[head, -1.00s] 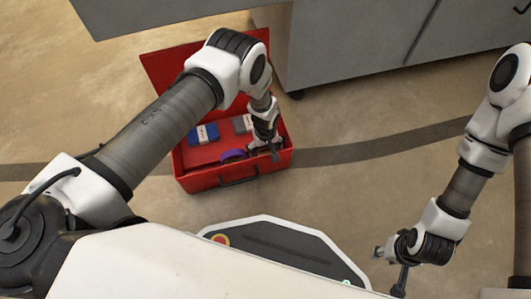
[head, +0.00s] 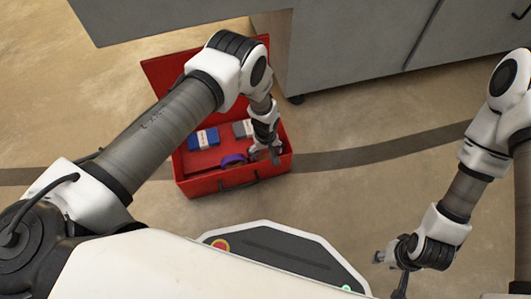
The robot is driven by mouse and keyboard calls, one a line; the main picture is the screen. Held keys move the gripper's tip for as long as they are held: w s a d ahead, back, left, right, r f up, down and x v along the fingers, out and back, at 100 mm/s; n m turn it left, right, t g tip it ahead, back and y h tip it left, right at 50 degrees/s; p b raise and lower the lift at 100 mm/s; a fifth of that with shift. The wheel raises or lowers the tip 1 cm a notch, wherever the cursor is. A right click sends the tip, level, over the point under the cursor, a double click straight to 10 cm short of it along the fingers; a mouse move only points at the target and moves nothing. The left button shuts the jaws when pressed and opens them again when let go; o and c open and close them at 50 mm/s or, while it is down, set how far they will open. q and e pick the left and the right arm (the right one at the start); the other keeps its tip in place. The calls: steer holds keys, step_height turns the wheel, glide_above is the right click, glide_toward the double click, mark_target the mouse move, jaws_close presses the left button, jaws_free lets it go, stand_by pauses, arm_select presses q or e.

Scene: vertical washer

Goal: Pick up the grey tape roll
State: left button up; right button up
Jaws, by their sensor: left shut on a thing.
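My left gripper (head: 265,155) reaches down into the right front part of the red toolbox (head: 235,182). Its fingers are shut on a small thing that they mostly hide. It seems to be the grey tape roll, but its outline cannot be made out. A purple roll (head: 232,160) lies just left of the fingers in the toolbox. My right gripper (head: 389,272) is open and empty over the floor at the lower right, far from the toolbox.
A blue box (head: 204,139) and a grey box (head: 242,129) lie at the back of the toolbox. Its lid stands open behind, partly hidden by my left arm. A grey cabinet (head: 360,45) stands behind it. The floor to the right is clear.

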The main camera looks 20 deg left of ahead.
arm_select(q)
step_height(320, 180, up, 15)
steer(key=p, duration=0.6)
steer(key=shift+f+p, duration=0.1)
steer(key=shift+p, duration=0.3)
steer(key=shift+r, duration=0.45)
